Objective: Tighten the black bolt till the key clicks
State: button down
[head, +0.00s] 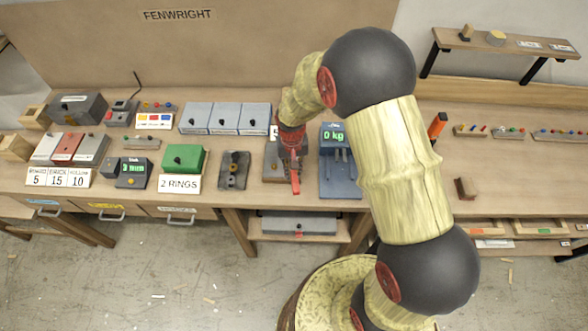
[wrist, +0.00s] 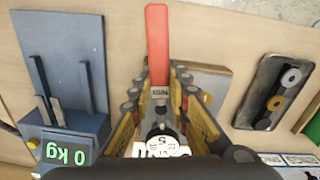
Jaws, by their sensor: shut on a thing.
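My gripper (head: 291,148) is low over a brown block (head: 271,170) on the bench. It is shut on a key with a long red handle (head: 295,183). In the wrist view the red handle (wrist: 157,45) points up the picture, out between my two fingers (wrist: 160,98). A small label sits at the handle's near end, and a white dial (wrist: 160,146) with figures shows between the finger bases. The block also shows in the wrist view (wrist: 215,80), right of the fingers. I cannot make out the black bolt; my fingers and the key cover that spot.
A blue-grey scale (head: 341,185) reading 0 kg stands close on the right. A dark plate with rings (head: 234,170) lies to the left, beside a green box (head: 183,158) with a "2 RINGS" sign (head: 180,184). Grey boxes (head: 226,117) stand behind.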

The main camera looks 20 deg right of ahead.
jog(key=shift+w+a+m, duration=0.15)
jog(key=shift+a+m, duration=0.1)
jog(key=shift+m, duration=0.05)
dwell(0.4)
jog(key=shift+d, duration=0.1)
jog(key=shift+d+n, duration=0.6)
jog(key=shift+n, duration=0.2)
jog(key=shift+r, duration=0.15)
jog(key=shift+r+p, duration=1.7)
jog(key=shift+r, duration=0.7)
jog(key=shift+f, duration=0.1)
